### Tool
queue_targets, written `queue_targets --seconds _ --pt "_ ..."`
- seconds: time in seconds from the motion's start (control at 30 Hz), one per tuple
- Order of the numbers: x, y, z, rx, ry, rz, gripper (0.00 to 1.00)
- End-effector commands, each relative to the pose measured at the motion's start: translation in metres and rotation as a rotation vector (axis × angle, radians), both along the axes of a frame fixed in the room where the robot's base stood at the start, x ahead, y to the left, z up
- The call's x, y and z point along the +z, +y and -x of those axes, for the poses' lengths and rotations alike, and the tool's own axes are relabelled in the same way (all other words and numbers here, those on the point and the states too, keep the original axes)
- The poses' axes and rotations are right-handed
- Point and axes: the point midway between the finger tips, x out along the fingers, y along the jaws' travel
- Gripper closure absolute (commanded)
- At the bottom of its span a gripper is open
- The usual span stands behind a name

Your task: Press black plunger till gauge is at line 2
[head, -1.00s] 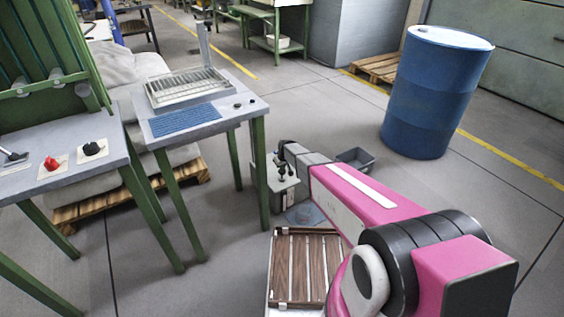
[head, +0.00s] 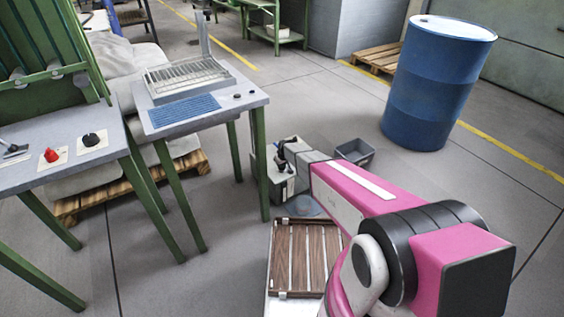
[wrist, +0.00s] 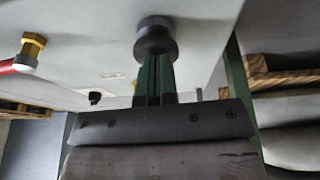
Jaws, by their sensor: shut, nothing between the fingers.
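A round black plunger knob (wrist: 155,38) stands on a pale panel (wrist: 85,30) in the wrist view. My gripper (wrist: 155,62) is shut and empty, with its green and dark fingers pointing at the knob's underside. The fingertips meet the knob in the picture; I cannot tell whether they touch it. In the head view, my arm reaches down to a grey box unit (head: 262,180) with small dark parts, beside the table. The fingertips cannot be made out there. I can see no readable gauge or line 2 in either view.
A brass fitting with a red handle (wrist: 32,46) is left of the knob. A green leg (wrist: 238,85) and wooden pallet (wrist: 285,72) lie to the right.

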Motion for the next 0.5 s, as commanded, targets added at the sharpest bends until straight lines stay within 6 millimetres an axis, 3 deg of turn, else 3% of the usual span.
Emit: queue_targets --seconds 0.3,0.5 --pt "0.001 0.000 0.000 0.000 0.002 0.000 1.00" --pt "0.024 0.001 0.006 -0.001 0.000 0.000 1.00"
